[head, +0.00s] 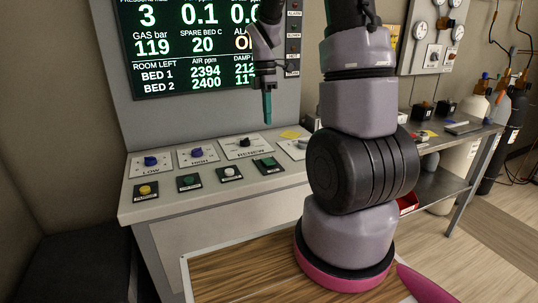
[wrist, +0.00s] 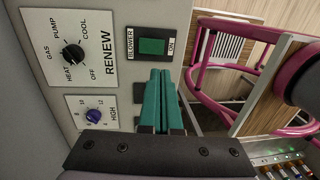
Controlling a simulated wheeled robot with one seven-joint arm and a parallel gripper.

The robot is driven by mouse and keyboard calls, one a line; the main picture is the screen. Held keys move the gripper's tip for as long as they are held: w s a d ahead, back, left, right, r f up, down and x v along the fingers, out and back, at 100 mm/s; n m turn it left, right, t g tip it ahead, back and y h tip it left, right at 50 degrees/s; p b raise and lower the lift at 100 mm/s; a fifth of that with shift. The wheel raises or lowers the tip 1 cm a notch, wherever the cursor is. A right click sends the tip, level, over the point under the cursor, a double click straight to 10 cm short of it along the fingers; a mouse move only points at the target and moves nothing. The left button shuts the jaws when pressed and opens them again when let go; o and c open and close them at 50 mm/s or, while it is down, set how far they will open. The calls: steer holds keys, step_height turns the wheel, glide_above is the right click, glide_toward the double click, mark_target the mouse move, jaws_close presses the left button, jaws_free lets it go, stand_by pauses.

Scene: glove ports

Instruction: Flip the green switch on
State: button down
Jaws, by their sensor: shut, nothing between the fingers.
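The green switch (head: 268,165) is a rocker in a black plate on the sloping console, at the right end of the front row. In the wrist view the green switch (wrist: 152,46) lies between the labels BLOWER and ON. Which way it is tipped I cannot tell. My gripper (head: 268,121) points down above the console, its teal fingers shut and empty. In the wrist view my gripper (wrist: 160,73) has its tips just below the switch in the picture, apart from it in the head view.
A RENEW dial (head: 246,143) and purple knobs LOW (head: 151,161) and HIGH (head: 197,153) sit behind. Yellow (head: 146,190), dark green (head: 189,181) and white (head: 230,173) buttons stand left of the switch. A display (head: 200,60) rises behind the console. The air above the console's left is clear.

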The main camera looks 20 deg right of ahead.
mark_target(270, 162)
steer(key=f, duration=0.4)
steer(key=s+f, duration=0.1)
steer(key=f, duration=0.7)
steer(key=shift+s+f, duration=0.3)
steer(key=shift+f, duration=0.05)
steer(key=shift+s+f, duration=0.1)
steer(key=shift+f, duration=0.1)
steer(key=shift+w+r, duration=0.3)
steer(key=shift+w, duration=0.45)
steer(key=shift+r, duration=0.1)
